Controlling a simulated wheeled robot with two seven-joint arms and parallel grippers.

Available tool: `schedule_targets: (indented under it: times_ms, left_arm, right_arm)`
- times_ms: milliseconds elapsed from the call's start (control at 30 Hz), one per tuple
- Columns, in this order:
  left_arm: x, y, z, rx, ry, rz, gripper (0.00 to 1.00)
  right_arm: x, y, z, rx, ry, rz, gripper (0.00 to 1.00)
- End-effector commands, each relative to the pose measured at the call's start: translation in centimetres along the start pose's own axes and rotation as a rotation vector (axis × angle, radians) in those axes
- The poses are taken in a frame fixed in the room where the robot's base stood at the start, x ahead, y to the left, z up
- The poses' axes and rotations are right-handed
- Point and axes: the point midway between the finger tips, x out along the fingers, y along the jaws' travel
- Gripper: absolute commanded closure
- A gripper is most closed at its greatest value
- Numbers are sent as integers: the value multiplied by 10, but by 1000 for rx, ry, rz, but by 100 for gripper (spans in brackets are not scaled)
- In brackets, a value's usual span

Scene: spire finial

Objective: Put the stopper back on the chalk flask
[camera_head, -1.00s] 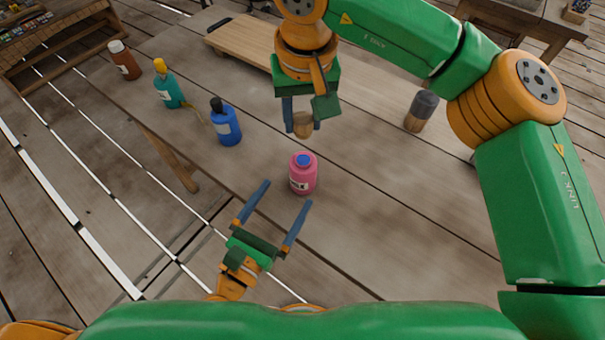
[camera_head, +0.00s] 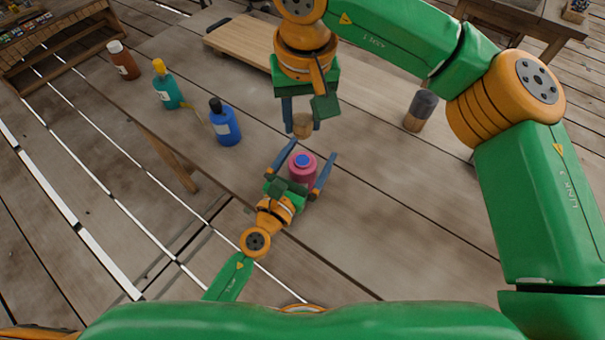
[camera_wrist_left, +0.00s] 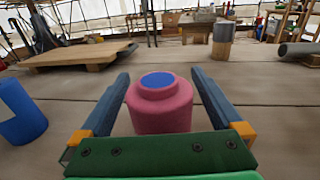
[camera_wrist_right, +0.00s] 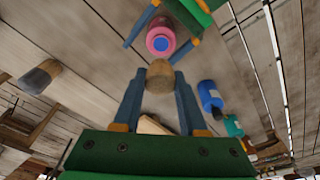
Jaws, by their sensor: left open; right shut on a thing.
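The pink flask (camera_head: 303,176) stands upright on the plank table, its round top blue in the middle and with no stopper on it. My left gripper (camera_head: 312,150) is open, with one finger on each side of the flask. The left wrist view shows the flask (camera_wrist_left: 160,108) between the fingers, with gaps on both sides. My right gripper (camera_head: 302,129) points down, shut on a tan, cork-like stopper (camera_head: 302,122). It holds the stopper above the table, a little beyond the flask in the head view. The right wrist view shows the stopper (camera_wrist_right: 160,77) between the fingertips.
A blue bottle (camera_head: 226,127), a teal bottle (camera_head: 167,92) and a brown bottle (camera_head: 125,66) stand along the table's left edge. A dark-topped wooden cylinder (camera_head: 420,110) stands to the right. A wooden board (camera_head: 240,45) lies at the back. The table's front right is clear.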

Motion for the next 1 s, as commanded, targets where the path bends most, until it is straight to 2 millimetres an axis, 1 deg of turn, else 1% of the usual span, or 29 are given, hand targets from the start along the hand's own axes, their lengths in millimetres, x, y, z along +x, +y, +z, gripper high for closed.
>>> schedule_targets:
  times_ms: [200, 233, 267, 300, 367, 400, 467, 500, 567, 600, 767, 1000]
  left_arm:
    - [0, 0, 0, 0, 0, 0, 0]
    - [0, 0, 0, 0, 0, 0, 5]
    - [0, 0, 0, 0, 0, 0, 14]
    - [0, 0, 0, 0, 0, 0, 24]
    - [0, 0, 0, 0, 0, 0, 40]
    - [0, 0, 0, 0, 0, 0, 51]
    - [0, 0, 0, 0, 0, 0, 68]
    - [0, 0, 0, 0, 0, 0, 78]
    - [0, 0, 0, 0, 0, 0, 94]
    - [0, 0, 0, 0, 0, 0, 100]
    - [0, 0, 0, 0, 0, 0, 100]
    - [0, 0, 0, 0, 0, 0, 100]
  right_arm:
    - [0, 0, 0, 0, 0, 0, 100]
    - [0, 0, 0, 0, 0, 0, 100]
    - [0, 0, 0, 0, 0, 0, 100]
    - [0, 0, 0, 0, 0, 0, 100]
    - [0, 0, 0, 0, 0, 0, 100]
    - [0, 0, 0, 0, 0, 0, 100]
    - [0, 0, 0, 0, 0, 0, 100]
    - [0, 0, 0, 0, 0, 0, 100]
    - [0, 0, 0, 0, 0, 0, 100]
    - [0, 0, 0, 0, 0, 0, 100]
    - [2, 0, 0, 0, -1, 0, 100]
    - [37, 0, 6, -1, -1, 0, 100]
